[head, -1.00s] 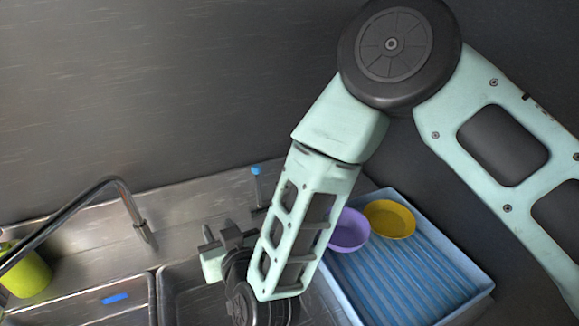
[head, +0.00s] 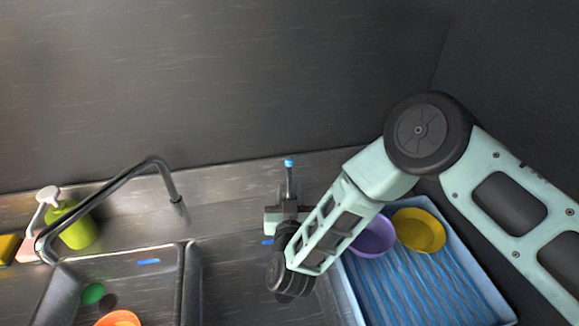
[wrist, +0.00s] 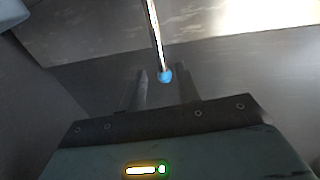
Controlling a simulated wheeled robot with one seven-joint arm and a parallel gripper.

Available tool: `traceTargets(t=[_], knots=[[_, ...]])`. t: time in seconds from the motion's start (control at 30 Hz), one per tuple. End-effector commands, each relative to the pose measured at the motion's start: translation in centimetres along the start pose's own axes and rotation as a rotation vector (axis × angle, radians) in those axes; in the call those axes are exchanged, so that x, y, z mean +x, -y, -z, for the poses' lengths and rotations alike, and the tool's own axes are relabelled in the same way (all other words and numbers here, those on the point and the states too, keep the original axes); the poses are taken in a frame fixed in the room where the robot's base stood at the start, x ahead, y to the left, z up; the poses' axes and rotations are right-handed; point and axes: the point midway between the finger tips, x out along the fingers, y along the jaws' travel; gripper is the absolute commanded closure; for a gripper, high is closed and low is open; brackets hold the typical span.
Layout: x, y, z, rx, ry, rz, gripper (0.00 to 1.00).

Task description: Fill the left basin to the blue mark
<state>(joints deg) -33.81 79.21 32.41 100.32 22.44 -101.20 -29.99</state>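The left basin (head: 66,275) is at the lower left of the head view, with a blue mark (head: 148,261) on its far wall. The spout (head: 150,165) arches over this basin; I see no water stream. A tap lever (head: 289,180) with a blue tip stands on the deck behind the right basin. My gripper (head: 288,206) is by the lever, partly hidden by my arm. In the wrist view the gripper (wrist: 164,84) is open, and the lever's blue knob (wrist: 165,75) shows between its fingers. I cannot tell whether they touch.
An orange bowl (head: 118,319) and a green item (head: 93,293) are in the left basin. A blue rack (head: 420,290) holds purple (head: 374,238) and yellow (head: 419,230) bowls at right. A green container (head: 76,228) and a pink bottle (head: 32,225) stand at left.

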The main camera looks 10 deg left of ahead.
Motion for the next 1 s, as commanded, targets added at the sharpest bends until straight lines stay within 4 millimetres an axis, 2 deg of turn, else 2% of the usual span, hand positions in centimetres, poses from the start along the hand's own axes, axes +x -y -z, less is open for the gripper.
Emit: traceTargets(t=[0.2,0.4,0.8,0.83,0.93,1.0], knots=[[4.3,-0.1,0.3,0.0,-0.002,-0.002,0.67],[6.7,0.0,0.1,0.0,0.0,0.0,0.67],[7.5,0.0,0.0,-0.001,0.0,0.001,0.67],[7.5,0.0,0.0,-0.001,0.0,0.001,0.7],[7.5,0.0,0.0,-0.001,0.0,0.001,0.98],[7.5,0.0,0.0,0.0,0.0,0.001,1.0]])
